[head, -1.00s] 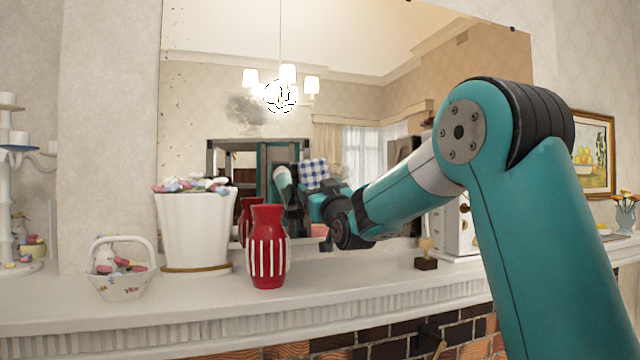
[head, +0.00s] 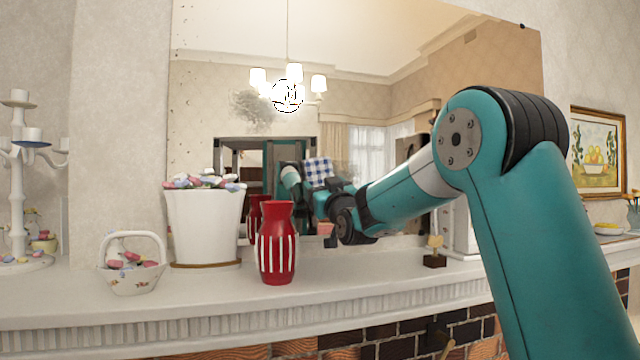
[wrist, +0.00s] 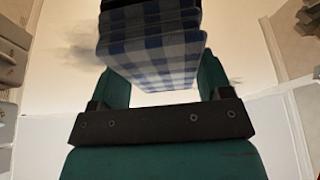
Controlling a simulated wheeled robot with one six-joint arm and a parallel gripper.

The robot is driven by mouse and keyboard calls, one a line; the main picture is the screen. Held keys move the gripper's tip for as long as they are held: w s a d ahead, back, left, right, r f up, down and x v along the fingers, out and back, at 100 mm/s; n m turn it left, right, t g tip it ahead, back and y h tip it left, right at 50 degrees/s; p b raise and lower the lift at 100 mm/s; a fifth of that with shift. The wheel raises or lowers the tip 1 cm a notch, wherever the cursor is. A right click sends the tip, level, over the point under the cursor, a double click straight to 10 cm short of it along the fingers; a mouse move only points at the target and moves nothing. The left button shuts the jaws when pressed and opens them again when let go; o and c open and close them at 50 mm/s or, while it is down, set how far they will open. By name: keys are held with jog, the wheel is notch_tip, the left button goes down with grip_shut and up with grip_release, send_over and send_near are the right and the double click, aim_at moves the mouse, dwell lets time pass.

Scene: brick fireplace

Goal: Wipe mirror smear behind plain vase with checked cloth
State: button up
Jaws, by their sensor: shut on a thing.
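The blue-and-white checked cloth (wrist: 150,62) is a folded pad between the teal fingers of my gripper (wrist: 160,80) in the wrist view. My gripper is shut on it. In the head view the checked pattern shows just above my wrist, in front of the mirror (head: 390,50); I cannot tell whether it touches the glass. A grey smear (head: 255,110) is on the mirror, above and right of the plain white vase (head: 203,228). In the wrist view a dark smear (wrist: 82,48) lies left of the cloth. A fainter grey patch shows beside the cloth, partly hidden.
A red striped vase (head: 276,245) stands between the white vase and my wrist. A white basket (head: 133,270) and a white candelabra (head: 20,190) are at left. A small trophy (head: 435,252) stands right of my wrist. The mantel's front strip (head: 200,308) is clear.

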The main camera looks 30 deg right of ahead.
jog(key=s+d+b, duration=0.3)
jog(key=d+b, duration=0.3)
jog(key=d, duration=0.5)
jog(key=shift+b, duration=0.3)
dwell(0.3)
jog(key=shift+d+f, duration=0.1)
jog(key=shift+f, duration=0.1)
jog(key=shift+b, duration=0.3)
